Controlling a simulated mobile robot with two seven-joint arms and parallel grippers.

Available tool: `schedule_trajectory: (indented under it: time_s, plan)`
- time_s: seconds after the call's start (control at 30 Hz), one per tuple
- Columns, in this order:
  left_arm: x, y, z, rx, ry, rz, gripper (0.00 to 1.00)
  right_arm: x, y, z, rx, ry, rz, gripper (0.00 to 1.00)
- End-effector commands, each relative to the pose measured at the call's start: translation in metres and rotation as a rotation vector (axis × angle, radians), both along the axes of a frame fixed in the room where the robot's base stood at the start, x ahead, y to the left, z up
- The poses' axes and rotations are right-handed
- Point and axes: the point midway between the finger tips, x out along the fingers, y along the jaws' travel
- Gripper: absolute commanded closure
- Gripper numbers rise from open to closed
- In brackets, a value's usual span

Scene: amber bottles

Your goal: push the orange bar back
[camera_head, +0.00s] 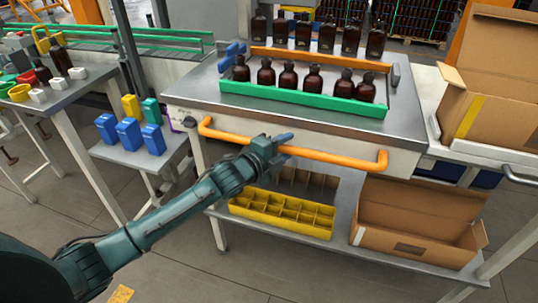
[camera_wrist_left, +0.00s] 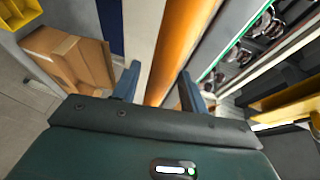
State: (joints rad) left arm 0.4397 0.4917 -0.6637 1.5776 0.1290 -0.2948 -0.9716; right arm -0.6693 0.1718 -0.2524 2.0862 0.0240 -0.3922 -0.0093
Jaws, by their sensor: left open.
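The orange bar (camera_head: 340,159) is a long handle along the front of the steel worktable, with bent ends meeting the table front. My left gripper (camera_head: 282,147) is at the bar's middle, its fingers open. In the left wrist view the bar (camera_wrist_left: 178,42) runs between the two spread fingertips of the gripper (camera_wrist_left: 158,84). I cannot tell whether the fingers touch it. My right gripper is not in view.
Brown bottles (camera_head: 312,79) stand behind a green rail (camera_head: 300,98) on the worktable (camera_head: 225,113). A second orange rail (camera_head: 318,60) lies behind them. Below are a yellow divided crate (camera_head: 282,212) and an open cardboard box (camera_head: 415,215). Another box (camera_head: 500,85) stands right.

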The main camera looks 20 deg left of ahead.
Motion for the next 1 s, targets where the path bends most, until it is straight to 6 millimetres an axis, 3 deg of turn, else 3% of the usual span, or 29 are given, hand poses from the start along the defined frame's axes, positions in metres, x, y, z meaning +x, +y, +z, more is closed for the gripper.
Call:
schedule_trajectory:
  time_s: [0.53, 0.7, 1.0]
  plan:
    - [-0.096, 0.044, 0.017, 0.003, 0.003, 0.001, 0.57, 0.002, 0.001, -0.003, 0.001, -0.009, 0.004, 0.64]
    - [-0.108, 0.05, 0.021, 0.002, 0.0, 0.001, 0.57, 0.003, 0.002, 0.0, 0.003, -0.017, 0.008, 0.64]
    - [-0.11, 0.051, 0.022, 0.001, 0.0, 0.001, 0.57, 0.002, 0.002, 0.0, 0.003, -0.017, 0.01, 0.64]
